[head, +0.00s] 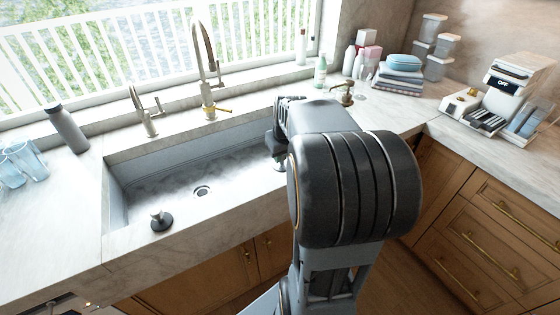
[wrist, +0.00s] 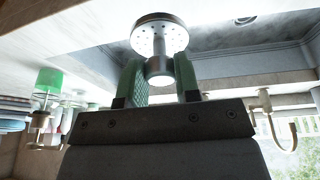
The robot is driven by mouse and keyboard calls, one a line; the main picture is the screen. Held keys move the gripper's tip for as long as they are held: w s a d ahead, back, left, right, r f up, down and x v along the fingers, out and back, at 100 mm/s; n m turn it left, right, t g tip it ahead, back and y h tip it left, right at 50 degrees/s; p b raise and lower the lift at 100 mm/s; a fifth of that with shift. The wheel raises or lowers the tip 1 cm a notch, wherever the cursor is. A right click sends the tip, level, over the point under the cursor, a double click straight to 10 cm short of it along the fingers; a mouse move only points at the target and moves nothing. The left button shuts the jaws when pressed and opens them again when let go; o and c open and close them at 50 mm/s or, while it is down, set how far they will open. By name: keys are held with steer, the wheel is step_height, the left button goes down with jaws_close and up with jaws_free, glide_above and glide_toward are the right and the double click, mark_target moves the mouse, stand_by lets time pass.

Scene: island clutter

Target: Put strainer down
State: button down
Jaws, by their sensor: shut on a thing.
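My gripper (wrist: 158,78) is shut on the strainer, with its green pads on either side of the strainer's stem. The strainer (wrist: 160,34) is a round metal disc with small holes and a short thick stem, and it shows in the wrist view beyond the fingertips. In the head view my gripper (head: 277,143) is over the right end of the sink, partly hidden by my arm. A small part of the strainer (head: 280,166) shows below it. I cannot tell whether the strainer touches a surface. The sink (head: 165,180) has a round drain (head: 202,191).
A dark stopper-like piece (head: 160,221) stands on the sink's front ledge. A tall faucet (head: 205,60) and a smaller tap (head: 145,110) stand behind the sink. A green bottle (head: 320,72) and folded towels (head: 402,70) are at the back right. The left counter holds a grey bottle (head: 67,129) and glasses (head: 25,160).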

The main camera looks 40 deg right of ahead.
steer(key=w+f, duration=0.1)
steer(key=w+d+f, duration=0.1)
steer(key=f, duration=0.1)
steer(key=shift+w+f, duration=0.1)
steer(key=shift+w, duration=0.05)
steer(key=shift+x, duration=1.1)
steer(key=shift+f, duration=0.6)
steer(key=shift+f, duration=0.1)
steer(key=shift+f, duration=0.3)
steer(key=c, duration=0.8)
jaws_free()
steer(key=shift+r, duration=0.1)
